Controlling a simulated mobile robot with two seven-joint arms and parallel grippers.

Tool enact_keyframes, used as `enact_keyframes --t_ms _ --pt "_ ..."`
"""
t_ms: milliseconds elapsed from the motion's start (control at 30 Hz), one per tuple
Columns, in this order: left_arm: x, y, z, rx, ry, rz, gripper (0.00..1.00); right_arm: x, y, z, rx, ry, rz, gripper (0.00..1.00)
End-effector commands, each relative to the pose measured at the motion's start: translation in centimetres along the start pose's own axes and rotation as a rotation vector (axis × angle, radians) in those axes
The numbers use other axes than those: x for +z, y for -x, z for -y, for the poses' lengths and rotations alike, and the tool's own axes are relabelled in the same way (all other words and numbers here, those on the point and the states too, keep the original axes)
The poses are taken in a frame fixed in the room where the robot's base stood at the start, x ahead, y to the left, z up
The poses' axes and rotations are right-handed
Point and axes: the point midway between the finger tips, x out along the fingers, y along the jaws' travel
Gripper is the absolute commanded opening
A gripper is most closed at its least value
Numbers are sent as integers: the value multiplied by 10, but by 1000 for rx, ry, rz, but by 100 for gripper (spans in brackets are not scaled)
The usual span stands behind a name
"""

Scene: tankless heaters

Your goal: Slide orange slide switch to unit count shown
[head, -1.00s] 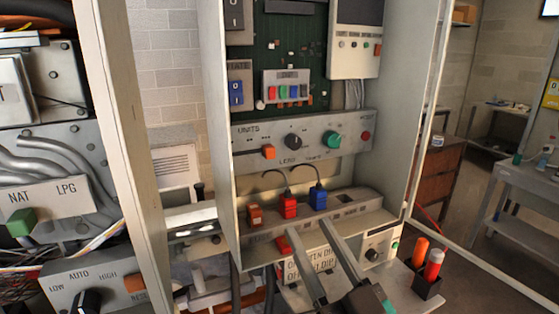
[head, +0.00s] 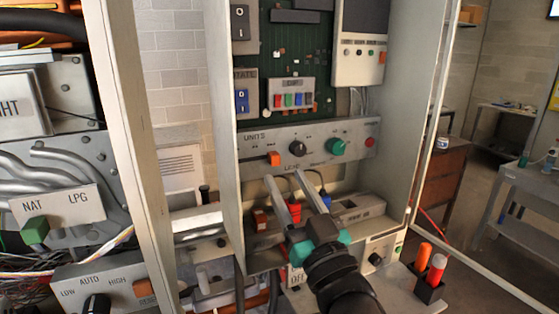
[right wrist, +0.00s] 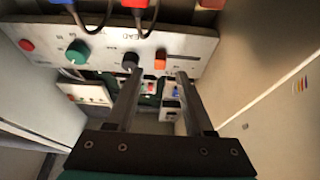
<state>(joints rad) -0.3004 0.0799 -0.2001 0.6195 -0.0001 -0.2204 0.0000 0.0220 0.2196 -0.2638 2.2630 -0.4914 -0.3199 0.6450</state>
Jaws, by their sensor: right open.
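The orange slide switch (head: 274,160) sits at the left end of the grey panel (head: 335,138), under the word UNITS. In the right wrist view the orange switch (right wrist: 160,60) shows beyond the fingers, in line with the gap between them. My right gripper (head: 283,175) is open and empty, with its fingertips just below the switch in the head view. In the wrist view the two fingers of my right gripper (right wrist: 158,75) stand apart. I cannot tell whether they touch the panel. No readable unit count shows. My left gripper is not in view.
On the same panel are a black knob (head: 297,148), a green knob (head: 335,147) and a red button (head: 370,142). Red (head: 294,207) and blue (head: 325,200) plugs with cables stand below. The cabinet side wall (head: 222,130) is close on the left.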

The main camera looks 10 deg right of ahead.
Motion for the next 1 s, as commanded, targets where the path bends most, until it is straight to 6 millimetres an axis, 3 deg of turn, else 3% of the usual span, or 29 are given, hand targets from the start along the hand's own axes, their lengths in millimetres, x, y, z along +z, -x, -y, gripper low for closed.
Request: enact_keyframes --t_ms 100,300,700,1000 --pt "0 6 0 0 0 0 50 -2 -19 0 0 1 -2 52" --pt "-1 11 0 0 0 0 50 -1 -38 0 0 0 -1 52" --pt "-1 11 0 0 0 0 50 0 -43 0 0 -1 0 52" --pt "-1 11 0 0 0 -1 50 0 -43 0 0 0 0 20"
